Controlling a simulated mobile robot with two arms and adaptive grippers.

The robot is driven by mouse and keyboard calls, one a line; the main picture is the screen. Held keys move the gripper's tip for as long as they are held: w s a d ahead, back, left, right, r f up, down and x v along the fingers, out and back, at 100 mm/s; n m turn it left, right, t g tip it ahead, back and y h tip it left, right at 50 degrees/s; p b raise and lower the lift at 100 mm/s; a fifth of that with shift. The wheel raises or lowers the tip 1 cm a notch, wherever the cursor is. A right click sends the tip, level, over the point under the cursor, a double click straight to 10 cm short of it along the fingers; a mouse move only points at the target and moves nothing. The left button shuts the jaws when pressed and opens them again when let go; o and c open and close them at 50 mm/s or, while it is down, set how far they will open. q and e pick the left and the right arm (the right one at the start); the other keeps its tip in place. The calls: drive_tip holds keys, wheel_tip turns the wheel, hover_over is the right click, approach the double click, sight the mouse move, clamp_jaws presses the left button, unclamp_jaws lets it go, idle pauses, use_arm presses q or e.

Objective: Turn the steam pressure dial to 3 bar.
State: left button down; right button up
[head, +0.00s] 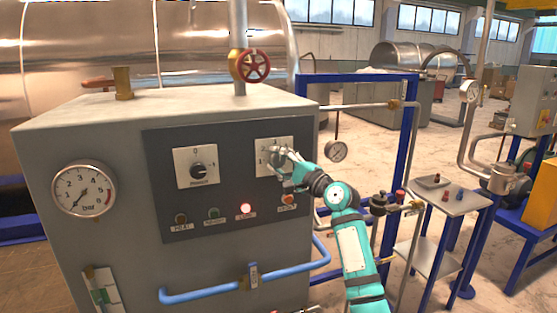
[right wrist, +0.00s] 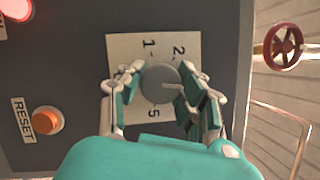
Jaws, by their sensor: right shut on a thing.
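The steam pressure dial (head: 263,157) is a grey knob on a white plate at the panel's upper right. My right gripper (head: 283,167) covers much of it in the head view. In the right wrist view the knob (right wrist: 161,84) sits between the two fingers of my right gripper (right wrist: 160,95), which is shut on it. Its pale pointer line faces right, toward the right finger. My left gripper is out of view.
A second knob (head: 197,169) is left of the dial. Below are a lit red lamp (head: 246,208) and an orange RESET button (right wrist: 46,120), close to my right gripper. A red valve wheel (head: 254,66) rises above the panel. A small side table (head: 455,204) stands right.

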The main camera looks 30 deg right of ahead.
drive_tip(key=shift+n+g, duration=0.3)
drive_tip(key=shift+n, duration=0.4)
drive_tip(key=shift+f, duration=0.1)
drive_tip(key=o, duration=1.2)
drive_tip(key=s+d, duration=0.1)
drive_tip(key=s, duration=1.1)
drive_tip(key=shift+d+f, duration=0.3)
drive_tip(key=shift+d, duration=0.1)
